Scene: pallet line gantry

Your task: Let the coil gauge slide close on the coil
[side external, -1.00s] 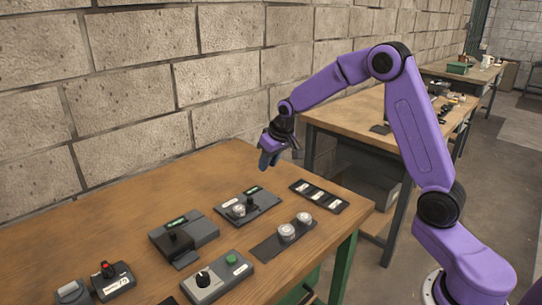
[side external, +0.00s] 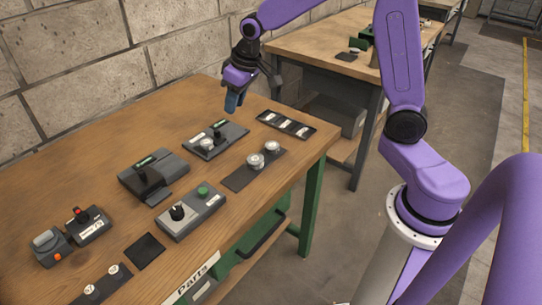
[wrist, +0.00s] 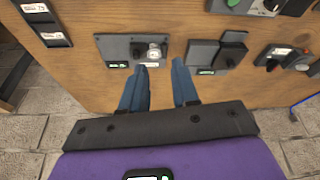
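The coil gauge appears to be the dark grey unit (side external: 235,131) with a small green display, near the far end of the bench. A silver coil (side external: 207,144) and a black slide knob (side external: 218,136) stand side by side on it. In the wrist view the knob (wrist: 136,50) is left of the coil (wrist: 154,51); I cannot tell whether they touch. My gripper (side external: 233,103) hangs above and beyond the gauge, pointing down. In the wrist view its blue fingers (wrist: 160,68) are apart with nothing between them.
A dark mat (side external: 242,178) carries silver cylinders, and a black tray (side external: 286,124) holds pale pieces. A grey box (side external: 190,212) has a knob and green button. The block wall runs behind.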

